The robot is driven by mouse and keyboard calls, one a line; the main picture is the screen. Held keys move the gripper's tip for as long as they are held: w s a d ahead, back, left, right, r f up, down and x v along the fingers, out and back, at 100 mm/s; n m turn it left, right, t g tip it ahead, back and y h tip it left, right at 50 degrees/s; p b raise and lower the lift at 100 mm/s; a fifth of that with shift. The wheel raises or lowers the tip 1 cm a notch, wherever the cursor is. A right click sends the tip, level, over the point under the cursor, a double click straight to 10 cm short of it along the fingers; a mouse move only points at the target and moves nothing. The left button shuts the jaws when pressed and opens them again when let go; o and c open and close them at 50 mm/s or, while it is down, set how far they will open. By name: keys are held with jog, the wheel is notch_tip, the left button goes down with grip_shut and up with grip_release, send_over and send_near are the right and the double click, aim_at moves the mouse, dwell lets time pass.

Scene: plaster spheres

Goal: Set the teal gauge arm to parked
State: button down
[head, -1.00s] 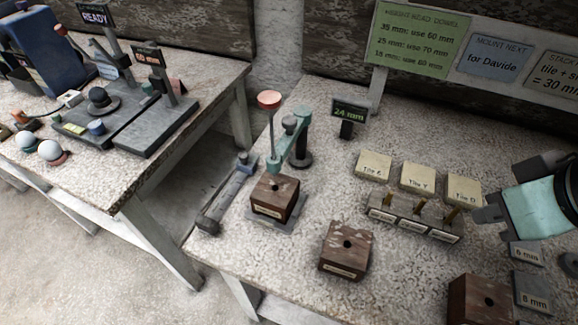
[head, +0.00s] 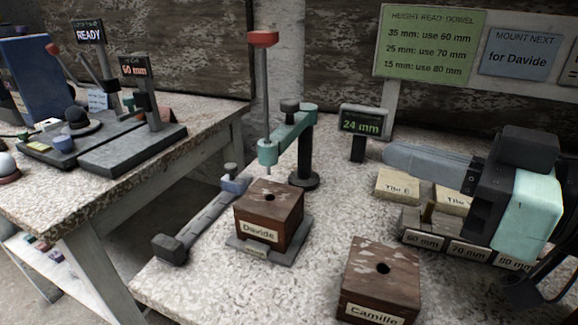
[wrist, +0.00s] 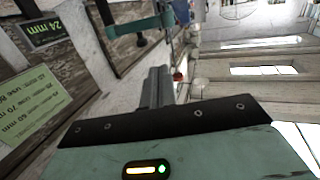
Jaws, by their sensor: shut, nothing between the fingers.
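The teal gauge arm (head: 298,128) reaches from its dark round post base (head: 304,181) toward the front left. Its teal collar (head: 268,152) carries a vertical rod with a red cap (head: 263,39) over the Davide block (head: 270,208), a brown wooden block with a top hole. In the wrist view, part of the teal arm (wrist: 140,24) shows at the top. My gripper (head: 390,156) is shut and empty, pointing left above the tiles, right of the gauge post and apart from it. Its fingers show in the wrist view (wrist: 158,85).
The 24 mm display (head: 362,124) stands between the gauge post and my gripper, slightly behind. Tiles (head: 397,186) and a labelled dowel rack (head: 423,239) lie below my gripper. The Camille block (head: 380,283) sits in front. A grey bar-shaped tool (head: 205,222) lies left of the Davide block.

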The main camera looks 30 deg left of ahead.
jog(key=shift+s+a+f+n+g+y, duration=0.1)
jog(key=shift+s+n+g+y, duration=0.3)
jog(key=shift+s+g, duration=0.25)
jog(key=shift+a, duration=0.1)
jog(key=p, duration=1.2)
send_near(268, 122)
jog(key=a, duration=0.4)
jog(key=w+a, duration=0.1)
jog(key=a, duration=0.1)
jog(key=shift+a, duration=0.4)
